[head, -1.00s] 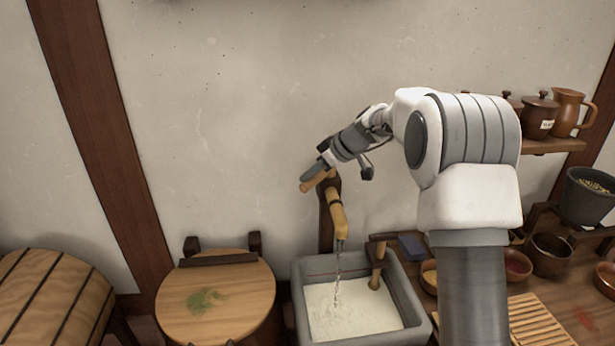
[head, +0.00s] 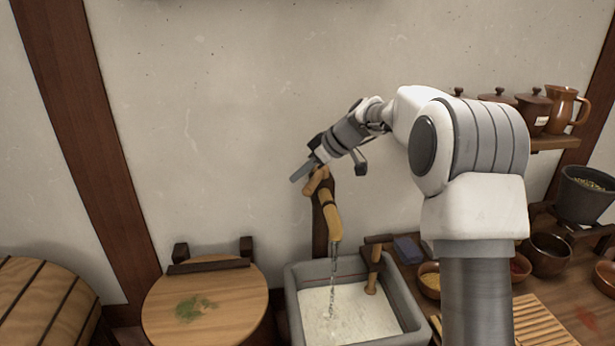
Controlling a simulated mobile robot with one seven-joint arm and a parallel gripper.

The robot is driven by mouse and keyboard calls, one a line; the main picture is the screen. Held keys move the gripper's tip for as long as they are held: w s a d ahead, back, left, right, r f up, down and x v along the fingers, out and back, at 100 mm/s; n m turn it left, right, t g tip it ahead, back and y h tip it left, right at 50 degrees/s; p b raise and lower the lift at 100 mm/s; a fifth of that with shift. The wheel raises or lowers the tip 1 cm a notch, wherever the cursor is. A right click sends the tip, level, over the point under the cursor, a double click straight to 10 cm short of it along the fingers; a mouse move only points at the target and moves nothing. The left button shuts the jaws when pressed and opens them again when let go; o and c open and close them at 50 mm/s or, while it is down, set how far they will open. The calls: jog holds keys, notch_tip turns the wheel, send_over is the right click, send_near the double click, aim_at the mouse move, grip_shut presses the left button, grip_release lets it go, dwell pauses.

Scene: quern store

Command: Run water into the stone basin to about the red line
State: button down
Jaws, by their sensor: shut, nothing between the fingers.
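The grey stone basin (head: 407,306) stands below a wooden tap (head: 329,215) at the wall. A stream of water (head: 332,287) falls from the spout into the basin. The surface inside is pale and rippled where the stream lands. A wooden T-shaped piece (head: 372,279) stands upright in the basin's right side. My gripper (head: 300,172) is shut and empty, just above and left of the tap's wooden handle (head: 316,182). Whether it touches the handle I cannot tell.
A round wooden lid (head: 230,300) with a green smear is left of the basin, and a barrel (head: 40,300) is farther left. Bowls (head: 547,253) and a slatted board (head: 540,322) crowd the right counter. Jars and a jug (head: 561,110) stand on a shelf.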

jog(key=w+r+v, duration=0.1)
jog(key=v, duration=0.8)
jog(key=shift+a, duration=0.25)
jog(key=c, duration=1.5)
grip_release()
jog(key=shift+w, duration=0.1)
jog(key=shift+c, duration=0.2)
